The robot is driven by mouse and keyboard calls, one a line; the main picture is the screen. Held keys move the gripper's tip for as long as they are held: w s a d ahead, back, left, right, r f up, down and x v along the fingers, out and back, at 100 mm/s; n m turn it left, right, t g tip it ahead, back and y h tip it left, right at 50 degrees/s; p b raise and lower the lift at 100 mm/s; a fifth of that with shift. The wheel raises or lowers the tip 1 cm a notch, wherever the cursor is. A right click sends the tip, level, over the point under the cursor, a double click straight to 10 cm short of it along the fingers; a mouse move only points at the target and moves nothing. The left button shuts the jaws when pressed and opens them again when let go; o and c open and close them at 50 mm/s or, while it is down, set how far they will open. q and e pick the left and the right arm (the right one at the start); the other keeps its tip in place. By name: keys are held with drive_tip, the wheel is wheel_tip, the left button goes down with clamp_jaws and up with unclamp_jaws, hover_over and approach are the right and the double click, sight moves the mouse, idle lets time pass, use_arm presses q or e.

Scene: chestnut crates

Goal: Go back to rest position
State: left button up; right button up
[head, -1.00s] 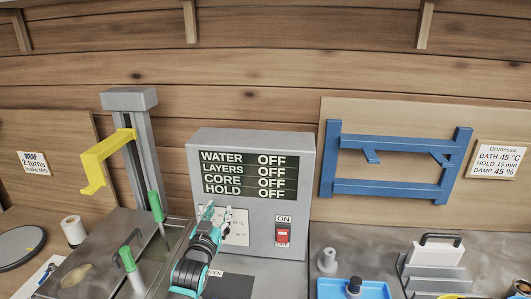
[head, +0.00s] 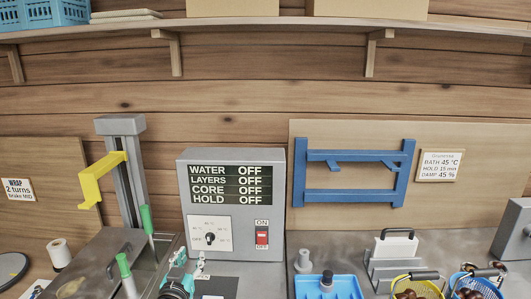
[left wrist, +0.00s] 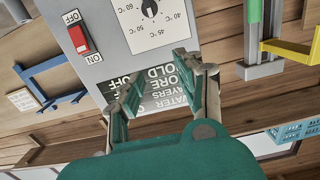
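My left gripper (head: 191,264) is low in the head view, in front of the grey control box (head: 187,172). In the left wrist view its two fingers (left wrist: 158,78) are apart with nothing between them, so it is open and empty. The box's display (head: 231,184) reads OFF on the water, layers, core and hold lines. Its dial (head: 210,238) and red switch (head: 262,238) are clear of the gripper; the box appears upside down in the left wrist view. My right gripper is in neither view.
A yellow bracket on a grey post (head: 126,175) and green-handled levers (head: 146,219) stand left of the box. A blue wall rack (head: 352,194) hangs to the right. A blue tray (head: 310,285) and yellow basket (head: 431,287) are at lower right. A shelf (head: 300,24) runs above.

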use_arm(q)
drive_tip(key=s+f+g, duration=0.6)
drive_tip(key=s+f, duration=0.7)
drive_tip(key=s, duration=0.3)
drive_tip(key=s+f+m+g, duration=0.3)
drive_tip(key=s+g, duration=0.5)
drive_tip(key=s, duration=1.7)
wheel_tip(320, 180, down, 25)
drive_tip(key=n+g, duration=0.1)
drive_tip(key=s+a+f+g, duration=0.1)
drive_tip(key=s+a+f, duration=0.2)
drive_tip(key=s+f, duration=1.4)
drive_tip(key=shift+s+a+f+y, duration=0.2)
drive_tip(key=shift+s+y, duration=0.1)
drive_tip(key=shift+s, duration=0.1)
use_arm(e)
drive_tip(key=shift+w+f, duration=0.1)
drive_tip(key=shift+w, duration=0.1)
use_arm(q)
drive_tip(key=shift+c, duration=0.3)
